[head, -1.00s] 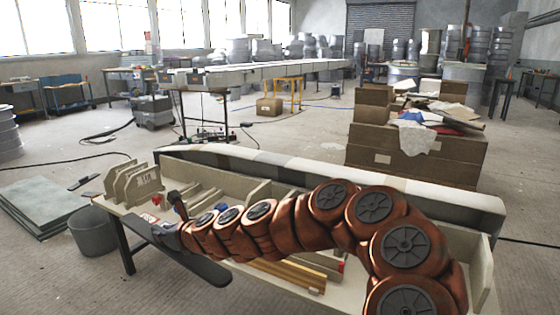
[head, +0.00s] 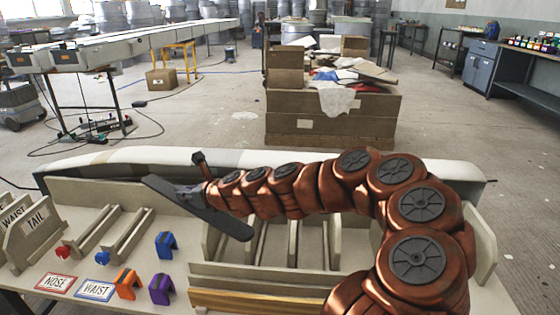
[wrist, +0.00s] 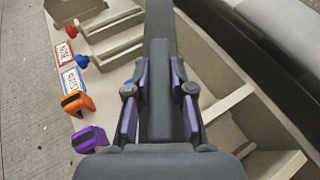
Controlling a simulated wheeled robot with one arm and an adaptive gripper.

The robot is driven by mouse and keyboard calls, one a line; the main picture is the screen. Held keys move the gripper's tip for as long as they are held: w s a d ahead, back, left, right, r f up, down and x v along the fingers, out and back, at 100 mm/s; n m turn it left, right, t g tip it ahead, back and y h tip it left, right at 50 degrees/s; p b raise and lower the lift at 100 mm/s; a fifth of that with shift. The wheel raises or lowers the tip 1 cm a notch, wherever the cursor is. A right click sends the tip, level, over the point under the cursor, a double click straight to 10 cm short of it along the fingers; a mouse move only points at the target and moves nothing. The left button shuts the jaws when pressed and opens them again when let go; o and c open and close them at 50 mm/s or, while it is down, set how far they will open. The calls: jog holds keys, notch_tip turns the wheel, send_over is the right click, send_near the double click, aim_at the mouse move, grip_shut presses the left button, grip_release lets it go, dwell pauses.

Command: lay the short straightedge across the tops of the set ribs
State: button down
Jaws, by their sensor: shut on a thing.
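My gripper (head: 190,194) is shut on the short straightedge (head: 234,227), a dark grey bar with rounded ends. The wrist view shows the straightedge (wrist: 159,35) clamped between purple finger pads, pointing away from my gripper (wrist: 160,85). In the head view it hangs level or nearly so above the bench, slanting from upper left to lower right. The bar appears above the ribs; I cannot tell the gap. My arm hides part of the mould.
Rib boards marked WAIST and TAIL (head: 35,235) stand at the left. NOSE (head: 55,282) and WAIST (head: 95,290) cards lie at the front, beside orange (head: 128,283), purple (head: 161,289) and blue (head: 166,245) clips. A wooden strip (head: 250,302) lies along the front.

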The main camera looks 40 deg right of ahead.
jog(key=shift+n+y, duration=0.6)
jog(key=d+p, duration=0.2)
jog(key=d, duration=0.1)
jog(key=d+f+p, duration=0.1)
jog(key=d, duration=0.1)
jog(key=shift+w+d, duration=0.1)
jog(key=shift+d, duration=0.1)
jog(key=s+d+r+n+g+y+p, duration=0.2)
jog(key=s+d+p, duration=0.2)
jog(key=d+p, duration=0.4)
jog(key=s+d+r+n+g+y+p, duration=0.2)
jog(key=s+d+r+n+y+p, duration=0.15)
jog(key=d+p, duration=0.4)
notch_tip(320, 180, down, 7)
jog(key=d+b, duration=0.2)
jog(key=b, duration=0.4)
jog(key=shift+s+f+m+h, duration=0.15)
jog(key=shift+s+m+h, duration=0.2)
jog(key=shift+h, duration=0.1)
jog(key=shift+a+f, duration=0.1)
jog(key=shift+f, duration=0.05)
